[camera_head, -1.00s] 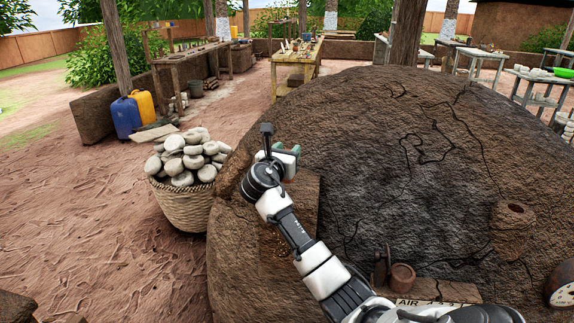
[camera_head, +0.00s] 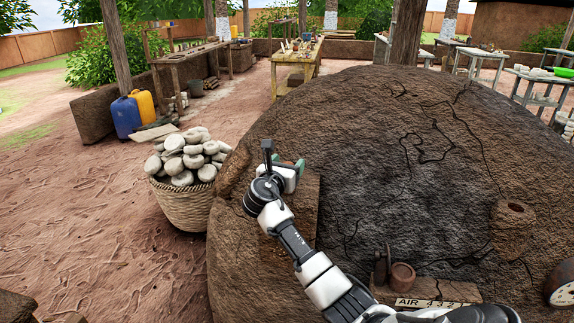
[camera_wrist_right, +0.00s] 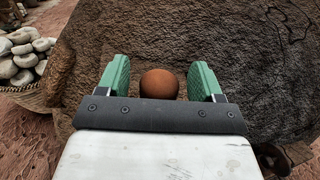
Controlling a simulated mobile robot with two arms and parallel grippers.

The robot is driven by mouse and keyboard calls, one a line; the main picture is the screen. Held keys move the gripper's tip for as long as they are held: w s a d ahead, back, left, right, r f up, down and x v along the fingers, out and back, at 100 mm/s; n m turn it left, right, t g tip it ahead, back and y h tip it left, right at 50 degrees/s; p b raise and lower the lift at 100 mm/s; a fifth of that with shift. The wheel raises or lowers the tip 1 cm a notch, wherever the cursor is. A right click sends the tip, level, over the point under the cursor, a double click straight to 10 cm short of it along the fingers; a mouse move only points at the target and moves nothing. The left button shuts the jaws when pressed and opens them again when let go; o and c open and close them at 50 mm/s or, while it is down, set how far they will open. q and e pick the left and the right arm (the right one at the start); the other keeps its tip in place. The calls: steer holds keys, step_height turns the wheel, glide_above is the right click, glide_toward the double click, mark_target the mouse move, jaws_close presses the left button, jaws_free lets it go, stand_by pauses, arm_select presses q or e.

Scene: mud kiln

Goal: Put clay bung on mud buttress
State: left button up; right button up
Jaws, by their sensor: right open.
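A round reddish-brown object, which looks like the clay bung (camera_wrist_right: 159,84), shows between the green fingers in the right wrist view. My right gripper (camera_wrist_right: 160,80) is open, with a finger on each side of it and small gaps between. In the head view my right gripper (camera_head: 291,166) is over the left part of the dark mud kiln, and it hides the bung. A flat-topped brown block (camera_head: 305,205) on the kiln side lies under and beside the hand; it may be the mud buttress, but I cannot tell for sure. My left gripper is out of view.
The cracked kiln dome (camera_head: 400,150) fills the middle and right. A basket (camera_head: 183,207) of pale stones stands at its left. Open ground lies left.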

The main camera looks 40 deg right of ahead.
steer(key=v, duration=1.2)
steer(key=w+a+f+t+y, duration=0.1)
steer(key=a+f+y, duration=0.15)
steer(key=f, duration=0.95)
steer(key=a+f+y, duration=0.1)
steer(key=f+y, duration=0.3)
steer(key=f, duration=0.8)
steer(key=s+a+f+m+g+y, duration=0.1)
steer(key=s+f+m, duration=0.15)
steer(key=f, duration=0.35)
steer(key=s+a+f+m+y, duration=0.1)
steer(key=s+a+f+y, duration=0.15)
steer(key=f, duration=0.45)
steer(key=s+a+f+m+g+y, duration=0.1)
steer(key=s+f, duration=0.3)
steer(key=f, duration=0.2)
steer(key=s+a+f+m+g+y, duration=0.35)
steer(key=s+f+m, duration=0.35)
steer(key=s+f, duration=0.8)
steer(key=s+a+f+m, duration=0.1)
steer(key=s+f+m, duration=0.1)
steer(key=s, duration=0.6)
steer(key=s+a+f+m+g+y, duration=0.1)
steer(key=s+m, duration=0.3)
steer(key=s, duration=0.4)
steer(key=s+a+f+m+g, duration=0.1)
steer(key=s+a+f+m, duration=0.2)
steer(key=s, duration=0.5)
steer(key=shift+f+y, duration=0.25)
steer(key=shift+y, duration=0.1)
